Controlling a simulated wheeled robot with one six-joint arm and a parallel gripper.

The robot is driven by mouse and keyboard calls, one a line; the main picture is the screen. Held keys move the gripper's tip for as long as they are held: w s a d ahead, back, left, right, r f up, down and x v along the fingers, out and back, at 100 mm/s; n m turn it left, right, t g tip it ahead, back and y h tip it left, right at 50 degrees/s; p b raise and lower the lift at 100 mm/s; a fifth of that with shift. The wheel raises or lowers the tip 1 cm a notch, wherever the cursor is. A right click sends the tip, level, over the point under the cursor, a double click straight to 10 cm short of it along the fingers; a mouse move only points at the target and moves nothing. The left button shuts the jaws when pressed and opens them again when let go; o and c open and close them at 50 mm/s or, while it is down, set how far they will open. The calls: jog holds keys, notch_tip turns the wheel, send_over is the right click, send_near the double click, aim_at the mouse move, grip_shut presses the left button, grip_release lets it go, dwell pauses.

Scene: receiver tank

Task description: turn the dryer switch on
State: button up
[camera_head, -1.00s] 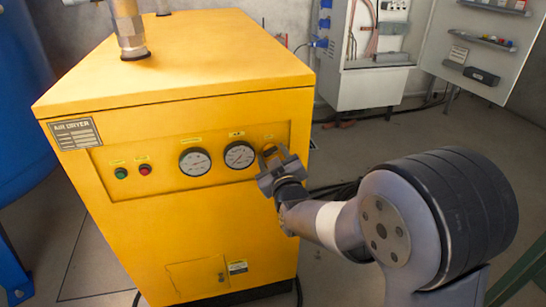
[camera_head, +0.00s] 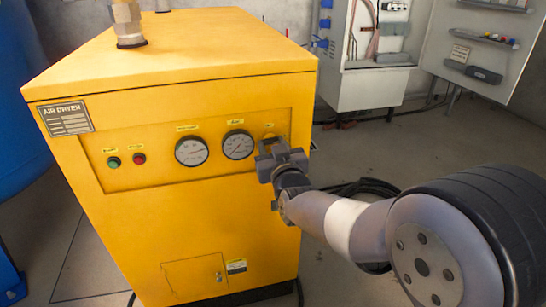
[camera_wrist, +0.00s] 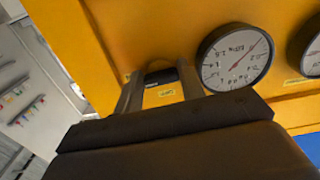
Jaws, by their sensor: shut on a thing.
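The yellow air dryer (camera_head: 190,225) stands upright in the head view. Its front panel has two round gauges, with the dryer switch to their right. My gripper (camera_head: 270,146) is at the switch's place, just right of the second gauge (camera_head: 238,145), and mostly hides the switch there. In the wrist view, the dark switch (camera_wrist: 160,75) sits between the two fingers of my gripper, which are shut on it. The switch's turned position cannot be told.
A green button (camera_head: 114,162) and a red button (camera_head: 139,158) are on the panel's left. A blue tank (camera_head: 25,140) stands at left. An open electrical cabinet (camera_head: 365,88) is behind at right. Black cable (camera_head: 365,187) lies on the floor right of the dryer.

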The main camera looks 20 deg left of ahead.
jog(key=shift+m, duration=0.4)
jog(key=o, duration=1)
